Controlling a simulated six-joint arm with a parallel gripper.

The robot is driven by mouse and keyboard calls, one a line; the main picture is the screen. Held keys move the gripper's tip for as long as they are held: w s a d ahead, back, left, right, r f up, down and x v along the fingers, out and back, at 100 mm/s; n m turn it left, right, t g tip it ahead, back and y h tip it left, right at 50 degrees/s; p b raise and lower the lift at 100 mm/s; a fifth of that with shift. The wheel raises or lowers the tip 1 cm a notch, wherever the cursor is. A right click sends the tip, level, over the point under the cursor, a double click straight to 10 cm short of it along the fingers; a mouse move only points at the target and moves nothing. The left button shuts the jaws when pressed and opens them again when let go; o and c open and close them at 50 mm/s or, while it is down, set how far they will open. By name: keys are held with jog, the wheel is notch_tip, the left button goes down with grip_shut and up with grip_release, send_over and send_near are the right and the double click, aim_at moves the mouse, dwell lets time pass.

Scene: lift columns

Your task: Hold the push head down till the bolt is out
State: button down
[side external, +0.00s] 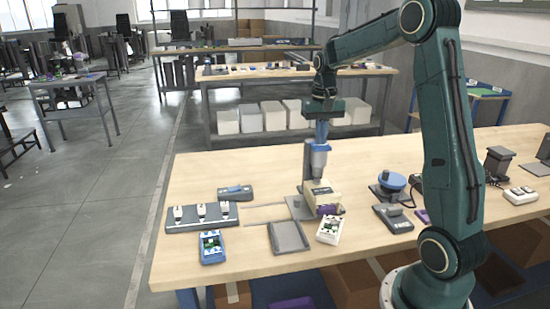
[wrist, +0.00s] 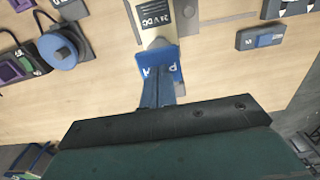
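The push head is a blue cap (side external: 319,147) on a pale cylinder, in front of a grey upright post. In the wrist view its blue top (wrist: 158,60) carries white letters. My gripper (side external: 321,138) points straight down over it, and its narrow blue fingers meet the cap or stop just above it; I cannot tell which. In the wrist view the fingers (wrist: 160,82) are together, with no gap showing. Below the head is a beige box (side external: 320,191) with a label, which reads 24 VDC in the wrist view. I cannot make out the bolt.
A grey tray (side external: 288,237) and a white handheld device (side external: 330,229) lie in front. A dark switch strip (side external: 201,216) and a blue meter (side external: 211,247) are at left. A blue round knob unit (side external: 391,181) stands at right. The wooden table's back left is clear.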

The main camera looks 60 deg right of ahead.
jog(key=shift+f, duration=1.15)
dwell(0.4)
jog(key=shift+r, duration=0.5)
dwell(2.5)
jog(key=shift+r, duration=4.05)
jog(key=s+a+r+n+t, duration=0.15)
jog(key=s+a, duration=0.25)
jog(key=a, duration=0.4)
jog(key=s+a+r+n+t, duration=0.1)
jog(key=s+a+r+n, duration=0.2)
jog(key=a, duration=0.5)
jog(key=s+a+f+n+t, duration=0.3)
jog(key=s+a+f+n, duration=0.1)
jog(key=s+a, duration=0.5)
jog(key=shift+s+a+f, duration=0.3)
jog(key=shift+s+f, duration=0.2)
jog(key=shift+s, duration=0.65)
